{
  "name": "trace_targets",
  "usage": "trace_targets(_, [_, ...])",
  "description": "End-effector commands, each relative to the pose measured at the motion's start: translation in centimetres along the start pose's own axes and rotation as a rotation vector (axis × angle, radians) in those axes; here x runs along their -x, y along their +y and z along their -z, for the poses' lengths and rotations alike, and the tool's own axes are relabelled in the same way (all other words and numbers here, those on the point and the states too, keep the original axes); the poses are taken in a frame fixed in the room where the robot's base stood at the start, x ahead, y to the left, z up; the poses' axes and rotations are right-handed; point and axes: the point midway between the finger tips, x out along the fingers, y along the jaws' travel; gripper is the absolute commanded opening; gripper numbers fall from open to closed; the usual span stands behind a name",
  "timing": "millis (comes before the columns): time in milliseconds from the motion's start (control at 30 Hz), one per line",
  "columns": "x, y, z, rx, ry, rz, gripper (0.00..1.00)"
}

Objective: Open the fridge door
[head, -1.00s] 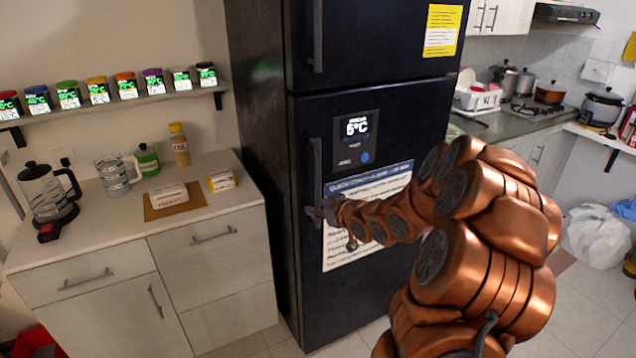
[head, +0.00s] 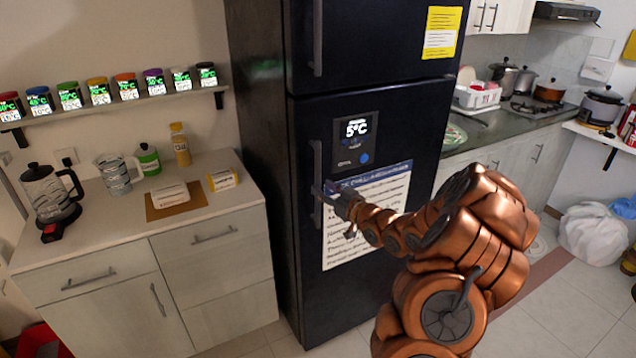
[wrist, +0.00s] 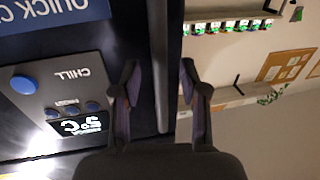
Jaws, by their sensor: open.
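The dark fridge (head: 385,110) stands in the middle of the head view, and its lower door (head: 310,260) looks shut. The door's long vertical handle (head: 317,160) runs along its left edge. My gripper (head: 327,194) is at the handle's lower half, in front of the door. In the wrist view the handle (wrist: 158,65) runs between the two open fingers of my gripper (wrist: 159,78), with visible room on both sides. I see no contact with the fingers. The view is upside down there, with the door's control panel (wrist: 60,95) at left.
A counter (head: 120,225) with a coffee press (head: 48,195), jug and boxes stands left of the fridge, below a shelf (head: 130,105) of spice jars. The upper fridge door has its own handle (head: 317,40). White bags (head: 592,235) lie at right.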

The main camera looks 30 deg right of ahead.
Motion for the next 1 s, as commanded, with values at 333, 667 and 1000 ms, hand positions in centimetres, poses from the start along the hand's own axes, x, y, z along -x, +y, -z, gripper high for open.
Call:
trace_targets(333, [-2.9, 0.0, 0.0, 0.001, -0.003, 0.0, 0.43])
trace_targets(667, [-3.3, 0.0, -0.1, 0.0, -0.003, -0.001, 0.43])
trace_targets(1000, [-3.3, 0.0, -0.1, 0.001, -0.003, -0.001, 0.17])
